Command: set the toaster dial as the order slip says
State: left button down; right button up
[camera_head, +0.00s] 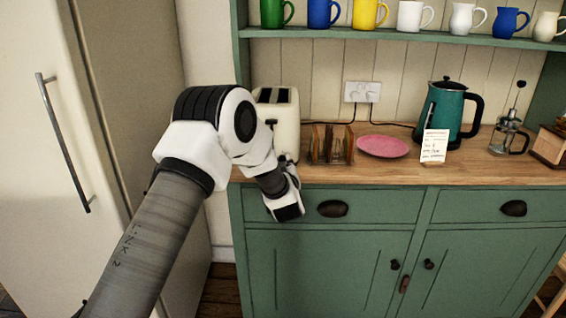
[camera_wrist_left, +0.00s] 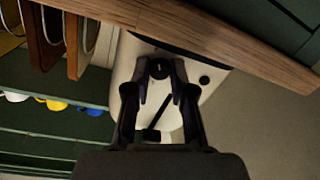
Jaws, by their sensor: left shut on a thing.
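The cream toaster (camera_head: 286,132) stands at the left end of the wooden counter, partly hidden behind my left arm. In the left wrist view the toaster (camera_wrist_left: 205,98) shows close up, with its dark round dial (camera_wrist_left: 159,67). My left gripper (camera_wrist_left: 160,78) is at the toaster's face, its two fingers shut on the dial from either side. A small mark shows on the dial, but its setting is too small to read. In the head view my arm hides the dial and fingertips. The order slip (camera_head: 434,146) stands on the counter; its writing is too small to read. My right gripper is not in view.
A wooden rack (camera_head: 331,144) stands right of the toaster, then a pink plate (camera_head: 383,146), a green kettle (camera_head: 443,107) and a glass press (camera_head: 509,134). Several mugs line the shelf above. The fridge (camera_head: 55,130) is at left. A dark button (camera_wrist_left: 204,79) sits beside the dial.

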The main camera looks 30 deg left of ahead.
pick_arm(q)
jog(key=shift+r, duration=0.1)
jog(key=c, duration=1)
grip_release()
jog(key=v, duration=1.2)
